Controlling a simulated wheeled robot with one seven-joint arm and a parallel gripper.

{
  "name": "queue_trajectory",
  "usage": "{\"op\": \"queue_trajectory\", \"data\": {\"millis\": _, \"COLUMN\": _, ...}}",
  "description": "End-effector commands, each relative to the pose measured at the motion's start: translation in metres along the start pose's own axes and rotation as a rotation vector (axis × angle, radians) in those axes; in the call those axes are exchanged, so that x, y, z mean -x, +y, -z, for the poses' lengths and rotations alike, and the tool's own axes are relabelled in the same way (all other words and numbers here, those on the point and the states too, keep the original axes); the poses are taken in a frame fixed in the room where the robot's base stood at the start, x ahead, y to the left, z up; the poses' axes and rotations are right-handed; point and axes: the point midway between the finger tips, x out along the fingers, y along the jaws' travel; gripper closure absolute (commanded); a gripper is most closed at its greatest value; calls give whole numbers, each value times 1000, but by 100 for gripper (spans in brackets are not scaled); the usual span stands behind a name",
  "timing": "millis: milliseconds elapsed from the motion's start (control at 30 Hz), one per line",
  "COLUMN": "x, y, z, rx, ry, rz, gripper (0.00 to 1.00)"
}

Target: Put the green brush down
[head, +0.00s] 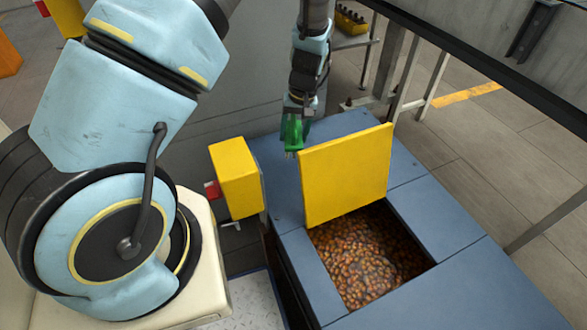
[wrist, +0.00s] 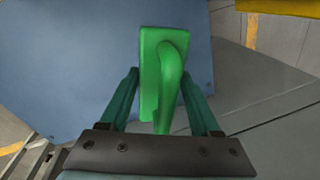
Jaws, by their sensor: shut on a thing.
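The green brush (head: 291,133) hangs below my gripper (head: 297,118) in the head view, over the far left part of the blue-grey cabinet top. In the wrist view the brush (wrist: 163,75) shows as a bright green block with a curved handle. The two dark green fingers of my gripper (wrist: 158,105) close in on the handle from both sides. The gripper is shut on the brush. The wrist view shows the blue surface (wrist: 75,60) beyond the brush; I cannot tell how far below it is.
A raised yellow lid (head: 347,175) stands right of the brush. A yellow box (head: 237,177) with a red part is at the cabinet's left. Blue top (head: 440,220) is bare at right.

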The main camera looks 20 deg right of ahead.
Motion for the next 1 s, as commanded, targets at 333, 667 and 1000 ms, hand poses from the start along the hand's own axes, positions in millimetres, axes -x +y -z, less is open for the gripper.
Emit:
{"op": "queue_trajectory", "data": {"millis": 333, "x": -51, "y": 8, "z": -1, "rx": 0, "ry": -2, "rz": 1, "gripper": 100}}
{"op": "queue_trajectory", "data": {"millis": 667, "x": -91, "y": 13, "z": -1, "rx": 0, "ry": -2, "rz": 1, "gripper": 100}}
{"op": "queue_trajectory", "data": {"millis": 1000, "x": -95, "y": 14, "z": 0, "rx": 0, "ry": -1, "rz": 0, "gripper": 100}}
